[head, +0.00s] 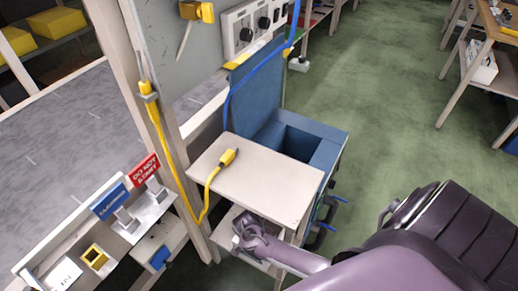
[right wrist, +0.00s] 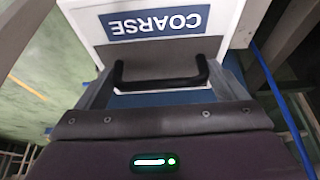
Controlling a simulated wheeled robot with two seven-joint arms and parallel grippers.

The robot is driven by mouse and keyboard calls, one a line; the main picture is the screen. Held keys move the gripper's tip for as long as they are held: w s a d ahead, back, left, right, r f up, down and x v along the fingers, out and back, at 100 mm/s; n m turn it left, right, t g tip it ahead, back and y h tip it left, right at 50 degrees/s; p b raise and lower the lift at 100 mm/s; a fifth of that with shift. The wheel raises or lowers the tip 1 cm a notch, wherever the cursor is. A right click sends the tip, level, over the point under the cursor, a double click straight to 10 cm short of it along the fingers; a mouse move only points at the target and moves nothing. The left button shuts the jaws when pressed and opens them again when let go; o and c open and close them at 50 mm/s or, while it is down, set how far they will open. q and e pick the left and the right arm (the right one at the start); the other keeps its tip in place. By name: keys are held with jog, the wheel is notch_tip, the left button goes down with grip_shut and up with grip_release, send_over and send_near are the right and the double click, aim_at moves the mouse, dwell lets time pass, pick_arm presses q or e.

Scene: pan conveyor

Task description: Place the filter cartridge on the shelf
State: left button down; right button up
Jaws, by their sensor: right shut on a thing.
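The filter cartridge (right wrist: 215,22) fills the top of the right wrist view. It is pale, with a blue label reading COARSE, upside down in the picture, and a black handle (right wrist: 160,83). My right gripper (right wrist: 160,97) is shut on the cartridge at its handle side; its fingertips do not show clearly. In the head view my right arm reaches in from the lower right and its far end is beside the low shelf (head: 227,217) under a beige top board (head: 255,180). The board hides part of that space, and I cannot make out the cartridge there. My left gripper is out of view.
A yellow plug (head: 228,157) with its cable lies on the top board. An open blue bin (head: 328,152) stands behind it. A post and a grey panel with a control box (head: 252,28) rise to the left.

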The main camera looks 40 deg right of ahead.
jog(key=shift+f, duration=0.3)
jog(key=o, duration=1.7)
jog(key=shift+f, duration=0.1)
jog(key=shift+o, duration=0.2)
jog(key=p+v, duration=0.2)
jog(key=v, duration=0.5)
jog(key=shift+s+a+r, duration=0.1)
jog(key=shift+r, duration=0.2)
jog(key=shift+a, duration=0.1)
